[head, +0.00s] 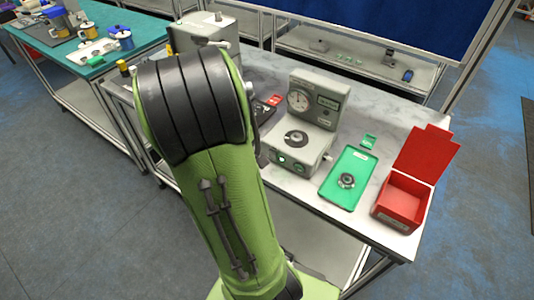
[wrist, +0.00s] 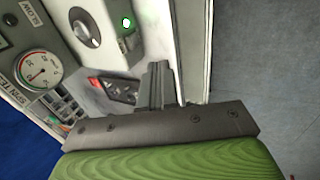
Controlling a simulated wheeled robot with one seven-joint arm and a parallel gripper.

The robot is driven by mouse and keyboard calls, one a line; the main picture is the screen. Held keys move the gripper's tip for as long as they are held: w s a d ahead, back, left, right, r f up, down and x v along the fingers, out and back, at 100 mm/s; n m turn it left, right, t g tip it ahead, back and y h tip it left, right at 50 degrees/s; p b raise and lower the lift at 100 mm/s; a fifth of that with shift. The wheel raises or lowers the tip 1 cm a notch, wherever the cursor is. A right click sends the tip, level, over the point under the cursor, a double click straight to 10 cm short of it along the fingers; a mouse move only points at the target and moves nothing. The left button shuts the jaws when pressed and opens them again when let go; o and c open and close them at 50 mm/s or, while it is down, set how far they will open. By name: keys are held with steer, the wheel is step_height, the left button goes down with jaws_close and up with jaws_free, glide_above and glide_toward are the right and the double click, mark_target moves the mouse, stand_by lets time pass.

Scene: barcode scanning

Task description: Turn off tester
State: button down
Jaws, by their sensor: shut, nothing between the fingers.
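The grey tester (head: 318,105) stands on the bench right of my arm in the head view, with a round gauge, a black dial on its base and small green-lit controls on its front. In the wrist view the tester (wrist: 62,20) fills the upper left, showing its gauge (wrist: 42,70), a black knob (wrist: 85,28) and a lit green button (wrist: 127,22). My gripper (wrist: 157,68) is shut and empty, beside the tester and apart from the green button in the picture. My arm hides the gripper in the head view.
A red-and-black item (wrist: 115,88) lies on the bench beside the tester. Right of the tester are a green tray (head: 336,188) with a round part and an open red box (head: 402,197). Another grey machine (head: 205,35) stands behind my arm.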

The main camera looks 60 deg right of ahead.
mark_target(272, 156)
steer(key=shift+s, duration=0.1)
steer(key=d+f, duration=0.2)
steer(key=f, duration=0.1)
steer(key=d+f+b, duration=0.1)
steer(key=d+f, duration=0.1)
steer(key=s+d+f, duration=0.1)
steer(key=d+f, duration=0.2)
steer(key=shift+f+b, duration=0.3)
steer(key=shift+b, duration=0.05)
steer(key=shift+s+d, duration=0.1)
steer(key=shift+d, duration=0.45)
